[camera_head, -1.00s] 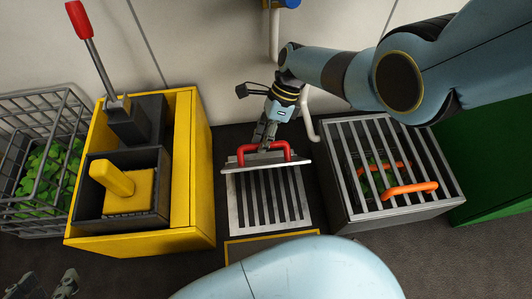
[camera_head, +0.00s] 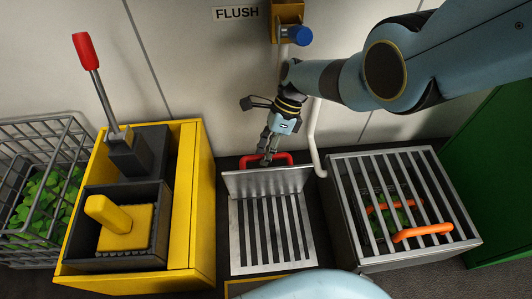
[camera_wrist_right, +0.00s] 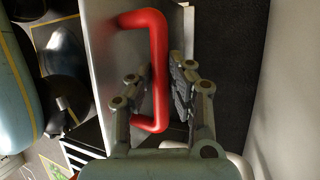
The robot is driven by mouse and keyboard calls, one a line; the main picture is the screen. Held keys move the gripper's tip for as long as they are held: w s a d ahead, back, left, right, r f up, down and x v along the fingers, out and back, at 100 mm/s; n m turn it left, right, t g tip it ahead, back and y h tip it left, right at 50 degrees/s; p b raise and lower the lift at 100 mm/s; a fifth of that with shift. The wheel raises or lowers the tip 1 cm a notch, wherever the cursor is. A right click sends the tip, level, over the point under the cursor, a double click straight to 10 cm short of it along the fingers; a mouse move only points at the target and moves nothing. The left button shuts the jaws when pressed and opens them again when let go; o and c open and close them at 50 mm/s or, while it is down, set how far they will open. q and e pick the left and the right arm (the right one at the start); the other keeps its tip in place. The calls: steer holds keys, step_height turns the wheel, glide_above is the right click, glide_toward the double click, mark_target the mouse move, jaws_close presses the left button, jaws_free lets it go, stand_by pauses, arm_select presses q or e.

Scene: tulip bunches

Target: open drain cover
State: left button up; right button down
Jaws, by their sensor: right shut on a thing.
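The drain cover (camera_head: 262,183) is a silver metal plate with a red handle (camera_head: 286,158). It stands tilted up at the back of the slotted metal drain grate (camera_head: 236,240), whose slots show uncovered in front of it. My right gripper (camera_head: 267,158) is shut on the red handle from behind. In the right wrist view the handle (camera_wrist_right: 158,70) passes between the fingers of the right gripper (camera_wrist_right: 157,85), with the plate (camera_wrist_right: 110,60) beyond it. My left gripper is out of view.
A yellow box (camera_head: 190,220) with a red-tipped lever (camera_head: 88,55) stands left. A white pipe (camera_head: 312,135) runs close beside the right gripper. A wire basket (camera_head: 20,180) is far left.

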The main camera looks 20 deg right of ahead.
steer(key=shift+s+d+f, duration=0.1)
steer(key=shift+s+f, duration=0.15)
steer(key=c, duration=1.2)
jaws_free()
steer(key=shift+w, duration=0.1)
steer(key=shift+c, duration=0.2)
steer(key=shift+r, duration=0.1)
steer(key=shift+w, duration=0.1)
